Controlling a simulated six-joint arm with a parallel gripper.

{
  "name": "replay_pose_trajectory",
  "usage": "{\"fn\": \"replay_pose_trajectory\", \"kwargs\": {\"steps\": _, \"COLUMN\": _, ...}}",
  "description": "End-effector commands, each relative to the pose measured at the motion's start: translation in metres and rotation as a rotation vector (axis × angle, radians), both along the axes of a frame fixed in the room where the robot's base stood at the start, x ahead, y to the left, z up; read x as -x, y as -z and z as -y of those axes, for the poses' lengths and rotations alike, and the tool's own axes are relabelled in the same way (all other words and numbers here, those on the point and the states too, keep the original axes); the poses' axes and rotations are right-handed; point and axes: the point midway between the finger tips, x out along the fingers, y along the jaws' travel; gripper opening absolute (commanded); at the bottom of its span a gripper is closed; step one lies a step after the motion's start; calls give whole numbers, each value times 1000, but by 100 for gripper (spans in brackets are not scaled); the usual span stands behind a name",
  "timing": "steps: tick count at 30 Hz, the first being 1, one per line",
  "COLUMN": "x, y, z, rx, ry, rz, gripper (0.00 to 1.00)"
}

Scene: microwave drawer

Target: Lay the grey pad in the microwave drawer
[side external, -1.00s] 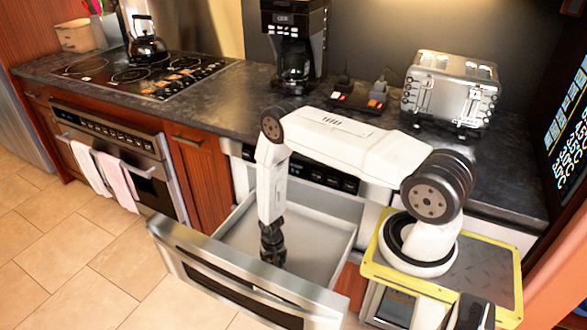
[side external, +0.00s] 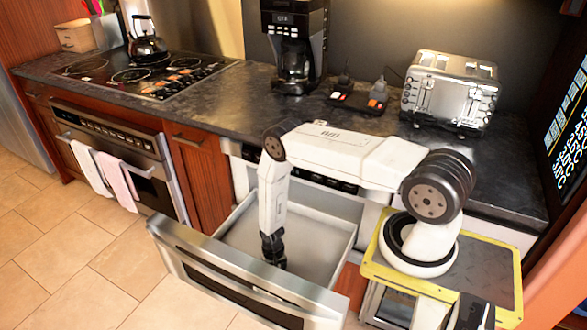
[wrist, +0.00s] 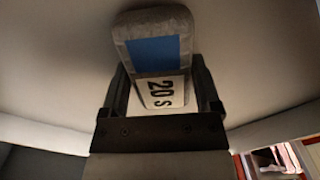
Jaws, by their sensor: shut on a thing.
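The grey pad (wrist: 121,32) shows in the wrist view, with a blue patch and a white label reading "20 s". My gripper (wrist: 160,88) is shut on it, one finger on each side. In the side view my gripper (side external: 273,250) points down inside the open microwave drawer (side external: 330,236). The pad cannot be made out in the side view. The pale drawer floor fills much of the wrist view behind the pad. I cannot tell whether the pad touches the floor.
The drawer's steel front (side external: 240,283) stands pulled out, with its walls around my gripper. The dark counter (side external: 215,115) above holds a toaster (side external: 449,92), a coffee maker (side external: 293,45) and a kettle (side external: 146,42). The drawer floor around my gripper looks clear.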

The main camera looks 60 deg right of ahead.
Motion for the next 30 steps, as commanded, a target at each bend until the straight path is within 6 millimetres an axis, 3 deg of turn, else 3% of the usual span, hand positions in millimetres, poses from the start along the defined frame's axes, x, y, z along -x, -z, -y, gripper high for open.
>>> {"fn": "replay_pose_trajectory", "kwargs": {"steps": 5, "x": 0, "y": 3, "z": 0, "rx": 0, "ry": 0, "rz": 0, "gripper": 8}}
{"fn": "replay_pose_trajectory", "kwargs": {"steps": 6, "x": 0, "y": 3, "z": 0, "rx": -1, "ry": 0, "rz": -1, "gripper": 83}}
{"fn": "replay_pose_trajectory", "kwargs": {"steps": 8, "x": 0, "y": 3, "z": 0, "rx": 0, "ry": 0, "rz": 0, "gripper": 100}}
{"fn": "replay_pose_trajectory", "kwargs": {"steps": 20, "x": 0, "y": 0, "z": 0, "rx": 0, "ry": 0, "rz": 0, "gripper": 100}}
{"fn": "replay_pose_trajectory", "kwargs": {"steps": 30, "x": -1, "y": -23, "z": 0, "rx": 1, "ry": 0, "rz": 1, "gripper": 100}}
